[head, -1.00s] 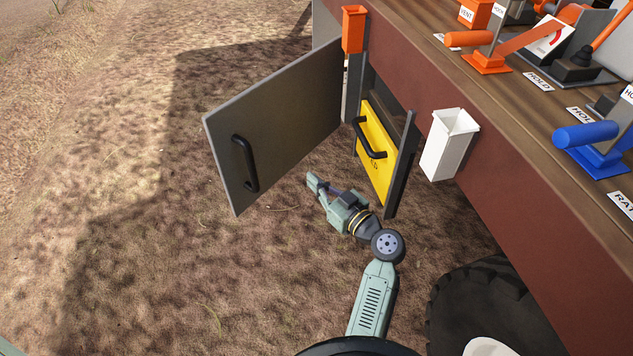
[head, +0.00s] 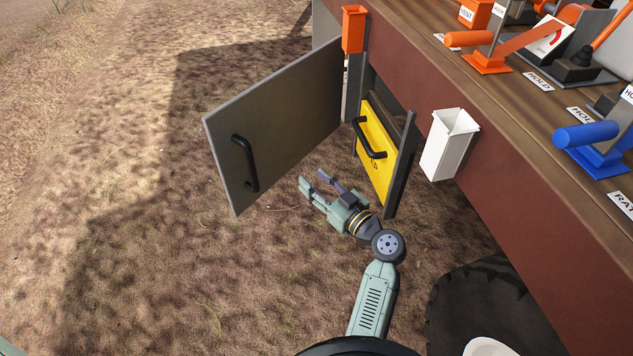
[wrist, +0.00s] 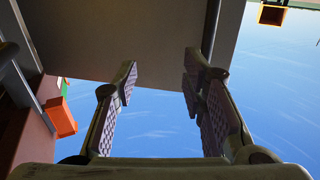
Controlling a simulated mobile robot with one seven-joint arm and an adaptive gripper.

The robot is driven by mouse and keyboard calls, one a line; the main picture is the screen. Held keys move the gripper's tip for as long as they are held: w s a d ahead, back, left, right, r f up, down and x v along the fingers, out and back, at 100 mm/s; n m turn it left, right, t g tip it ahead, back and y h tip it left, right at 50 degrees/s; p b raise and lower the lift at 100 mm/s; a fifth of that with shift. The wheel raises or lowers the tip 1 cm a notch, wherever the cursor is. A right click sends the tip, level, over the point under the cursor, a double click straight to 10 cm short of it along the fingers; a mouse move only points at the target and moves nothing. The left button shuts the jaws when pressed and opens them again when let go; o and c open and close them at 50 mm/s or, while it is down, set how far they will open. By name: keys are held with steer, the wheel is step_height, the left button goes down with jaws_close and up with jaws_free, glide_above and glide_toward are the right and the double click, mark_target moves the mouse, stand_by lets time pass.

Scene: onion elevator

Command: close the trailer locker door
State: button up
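The trailer locker door (head: 285,125) is a grey panel swung wide open to the left of the locker. Its black handle (head: 244,164) is on the face toward the camera, near the free edge. The locker holds a yellow panel (head: 376,160) with its own black handle (head: 369,140). My gripper (head: 315,184) is open and empty, in front of the yellow panel and to the right of the door's free lower corner. In the wrist view both fingers (wrist: 159,85) are spread, with a large grey-brown panel (wrist: 125,40) beyond them, likely the door. No contact shows.
An orange box (head: 353,28) and a white box (head: 450,145) hang on the red trailer side (head: 510,190). A black tyre (head: 490,300) is at the lower right. Levers stand on the trailer deck (head: 510,85). The ground left of the door is clear.

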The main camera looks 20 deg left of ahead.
steer(key=v, duration=1.2)
steer(key=shift+c, duration=0.4)
